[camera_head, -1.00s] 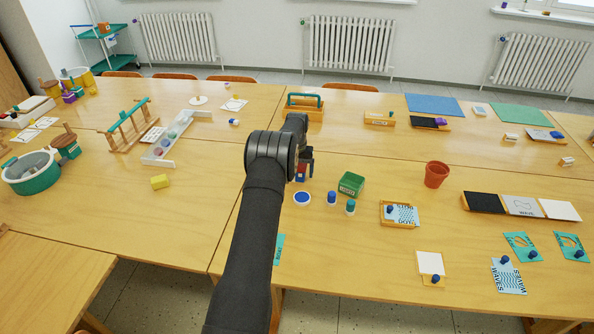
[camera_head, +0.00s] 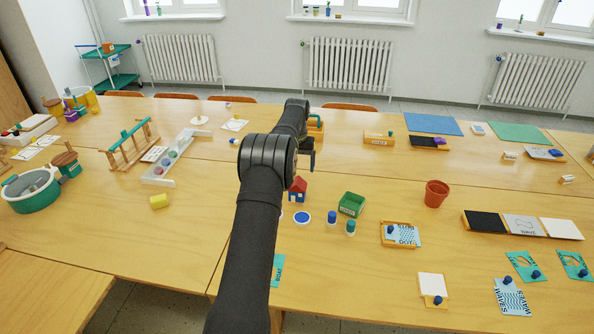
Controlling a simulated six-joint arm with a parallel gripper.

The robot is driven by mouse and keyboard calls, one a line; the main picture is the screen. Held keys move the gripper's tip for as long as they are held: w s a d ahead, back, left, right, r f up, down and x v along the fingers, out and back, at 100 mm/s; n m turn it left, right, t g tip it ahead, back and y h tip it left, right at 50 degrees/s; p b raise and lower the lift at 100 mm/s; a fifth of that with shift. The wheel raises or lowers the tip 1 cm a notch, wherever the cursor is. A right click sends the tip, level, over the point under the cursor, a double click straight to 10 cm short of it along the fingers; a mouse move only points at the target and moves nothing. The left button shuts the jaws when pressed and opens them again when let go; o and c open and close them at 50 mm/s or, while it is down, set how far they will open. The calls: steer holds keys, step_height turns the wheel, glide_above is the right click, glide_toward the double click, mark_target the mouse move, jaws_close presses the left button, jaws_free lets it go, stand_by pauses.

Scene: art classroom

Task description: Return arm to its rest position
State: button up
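My gripper (camera_head: 312,158) is at the end of my dark arm, raised above the middle of the table (camera_head: 215,225). I see it from behind and the side, and its fingers are small and dark, so I cannot tell whether they are open. Nothing shows clearly in it. A small house with a red roof and blue body (camera_head: 298,190) stands on the table just below and in front of my gripper, apart from it. My arm hides part of the table behind it.
A wooden caddy with a teal handle (camera_head: 315,128) is behind my gripper. A white-railed rack (camera_head: 172,160) is left.

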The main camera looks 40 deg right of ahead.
mark_target(297, 181)
steer(key=shift+f, duration=0.1)
step_height(297, 181, down, 12)
steer(key=shift+r, duration=1.85)
steer(key=shift+f, duration=0.15)
